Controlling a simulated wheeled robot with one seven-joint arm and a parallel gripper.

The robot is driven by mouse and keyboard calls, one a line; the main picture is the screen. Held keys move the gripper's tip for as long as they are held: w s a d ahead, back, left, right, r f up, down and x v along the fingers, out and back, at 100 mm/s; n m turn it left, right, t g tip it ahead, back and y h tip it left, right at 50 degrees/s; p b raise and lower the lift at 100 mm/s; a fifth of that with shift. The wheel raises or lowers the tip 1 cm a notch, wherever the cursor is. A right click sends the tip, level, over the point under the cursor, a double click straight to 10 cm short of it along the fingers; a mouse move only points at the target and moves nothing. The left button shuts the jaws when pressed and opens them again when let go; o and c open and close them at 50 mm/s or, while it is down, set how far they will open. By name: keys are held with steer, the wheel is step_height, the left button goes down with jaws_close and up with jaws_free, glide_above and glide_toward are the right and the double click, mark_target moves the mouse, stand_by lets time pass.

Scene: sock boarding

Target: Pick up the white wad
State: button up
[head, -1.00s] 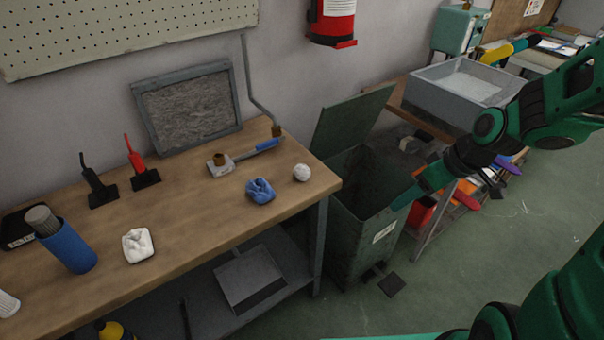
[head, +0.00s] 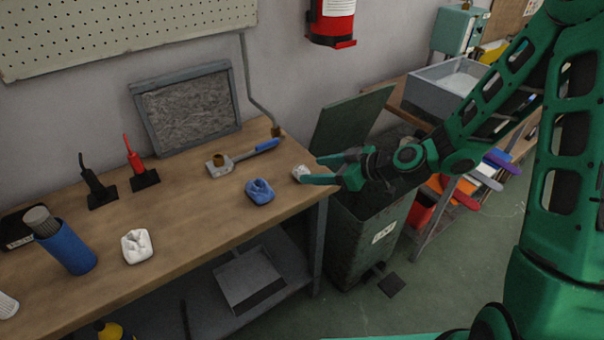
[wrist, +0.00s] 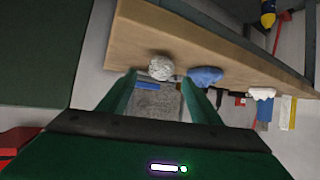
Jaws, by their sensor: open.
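A round, crumpled white wad (head: 299,171) lies near the right end of the workbench, partly hidden behind my gripper in the head view. In the wrist view the wad (wrist: 160,68) shows whole, ahead of and between the fingertips. My gripper (head: 312,170) is open and empty, pointing left over the bench's right end; its fingers also show in the wrist view (wrist: 159,80). I cannot tell its exact gap to the wad. A second white lump (head: 137,247), more folded and blocky, lies at the front left of the bench, well apart from my gripper.
A blue crumpled cloth (head: 259,191) lies just left of the round wad. A blue-handled tool (head: 222,166) lies behind.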

mark_target(301, 169)
steer(key=shift+x, duration=3.2)
steer(key=shift+w+r, duration=0.15)
steer(key=c, duration=1)
